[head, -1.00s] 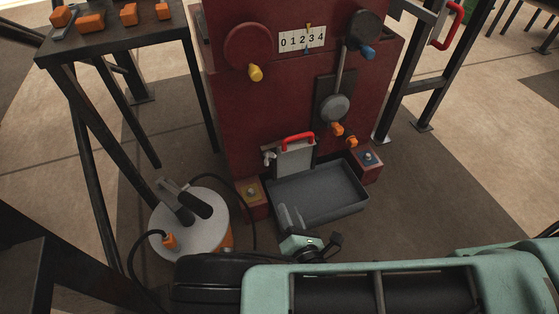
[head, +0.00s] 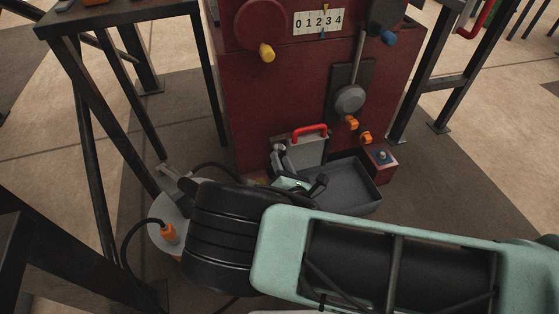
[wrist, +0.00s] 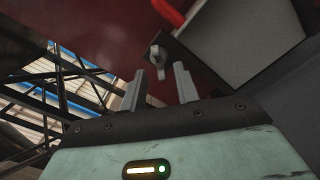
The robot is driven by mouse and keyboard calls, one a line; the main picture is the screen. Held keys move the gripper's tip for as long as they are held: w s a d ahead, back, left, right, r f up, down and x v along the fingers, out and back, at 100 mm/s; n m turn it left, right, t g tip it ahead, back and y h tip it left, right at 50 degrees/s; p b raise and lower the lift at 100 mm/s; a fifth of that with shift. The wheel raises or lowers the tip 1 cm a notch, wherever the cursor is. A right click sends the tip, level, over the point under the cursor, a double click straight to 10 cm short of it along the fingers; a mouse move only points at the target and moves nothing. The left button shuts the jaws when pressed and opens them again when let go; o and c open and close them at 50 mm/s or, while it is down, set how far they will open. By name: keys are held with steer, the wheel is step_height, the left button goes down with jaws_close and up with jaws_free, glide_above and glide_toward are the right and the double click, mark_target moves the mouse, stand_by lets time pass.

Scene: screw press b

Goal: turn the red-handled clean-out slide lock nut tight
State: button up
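The clean-out slide (head: 310,150) is a grey plate low on the front of the dark red press, with a red handle (head: 310,131) on top. Both also show in the wrist view, the plate (wrist: 245,40) at upper right and part of the handle (wrist: 169,11) at the top. The lock nut (wrist: 157,58) is a small grey winged piece at the slide's left edge. My gripper (wrist: 160,70) is open, one finger each side of the nut's lower wing in the picture; I cannot tell whether they touch. In the head view my gripper partly hides the nut.
A grey tray (head: 352,190) lies on the floor just under the slide, close to my wrist. A round grey-topped drum (head: 172,222) with a cable stands at left, partly behind my arm. Orange knobs (head: 351,123) stick out at right. A dark steel table frame (head: 85,115) stands at left.

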mark_target(278, 151)
steer(key=shift+x, duration=1.2)
jaws_close()
